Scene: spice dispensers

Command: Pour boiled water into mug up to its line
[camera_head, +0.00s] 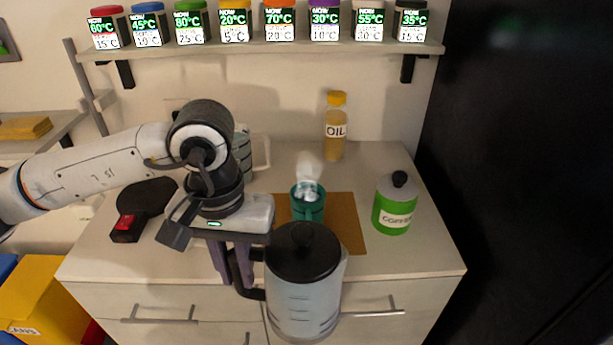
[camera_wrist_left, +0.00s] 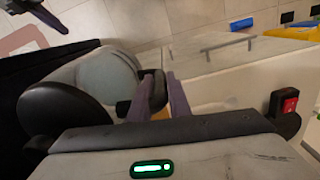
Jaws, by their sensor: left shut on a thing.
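The kettle (camera_head: 303,302), pale grey with a black lid, hangs about upright near the counter's front edge. My left gripper (camera_head: 236,268) is shut on its black handle, on the kettle's left side. In the left wrist view the kettle (camera_wrist_left: 104,78) shows at the left, with its handle between the fingers of the gripper (camera_wrist_left: 160,95). The teal mug (camera_head: 307,206) stands behind the kettle on a brown mat (camera_head: 346,222). White steam rises from the mug. Its water level and line cannot be made out.
A green coffee canister (camera_head: 394,208) stands right of the mat, an oil bottle (camera_head: 336,130) behind. A black round base (camera_head: 147,195) with a red switch (camera_head: 126,226) lies at left. A shelf (camera_head: 270,48) of spice dispensers hangs above. A dark panel (camera_head: 520,170) bounds the right.

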